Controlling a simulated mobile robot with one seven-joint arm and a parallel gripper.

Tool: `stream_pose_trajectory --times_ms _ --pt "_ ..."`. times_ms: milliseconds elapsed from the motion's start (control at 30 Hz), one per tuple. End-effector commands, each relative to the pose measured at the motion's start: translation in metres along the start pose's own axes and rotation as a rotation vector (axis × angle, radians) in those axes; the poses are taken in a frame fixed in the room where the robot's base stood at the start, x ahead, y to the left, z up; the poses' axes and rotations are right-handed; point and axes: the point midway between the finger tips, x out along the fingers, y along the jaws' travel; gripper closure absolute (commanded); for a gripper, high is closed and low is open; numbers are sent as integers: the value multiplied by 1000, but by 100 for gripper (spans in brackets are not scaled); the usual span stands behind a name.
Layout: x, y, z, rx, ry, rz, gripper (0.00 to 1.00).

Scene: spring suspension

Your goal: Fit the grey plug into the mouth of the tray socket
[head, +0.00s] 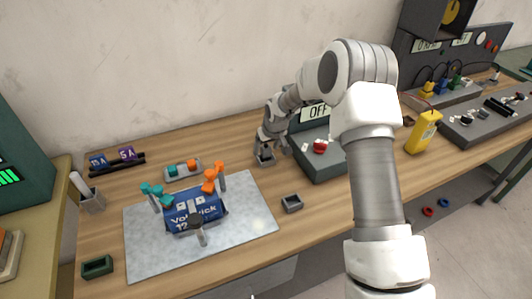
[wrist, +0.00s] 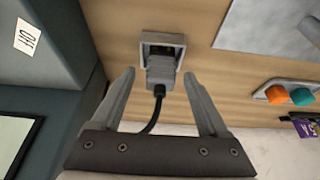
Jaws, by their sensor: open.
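The grey plug (wrist: 161,72) with a black cable shows in the wrist view, between my gripper's fingers with a gap on each side. My gripper (wrist: 159,76) is open. The tray socket (wrist: 177,40) is a square grey frame with a dark inside, just above the plug in the wrist view. The plug's front end overlaps the socket's near edge; how deep it sits cannot be told. In the head view my gripper (head: 272,145) is low over the table, right above the socket (head: 266,160), and hides most of the plug.
A dark box with a red button and an OFF sign (head: 320,160) stands close right of my gripper. A grey mat (head: 145,245) with a blue battery (head: 195,210) lies to the left.

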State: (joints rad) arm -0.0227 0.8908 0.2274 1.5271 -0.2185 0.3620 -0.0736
Motion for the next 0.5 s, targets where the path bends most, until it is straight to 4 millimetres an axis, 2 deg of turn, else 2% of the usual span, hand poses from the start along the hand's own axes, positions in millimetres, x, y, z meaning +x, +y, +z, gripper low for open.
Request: stream_pose_trajectory --times_ms 100,367,500 --pt "8 0 0 0 0 0 22" --pt "9 0 0 0 1 0 22" --pt "9 0 0 0 1 0 48"
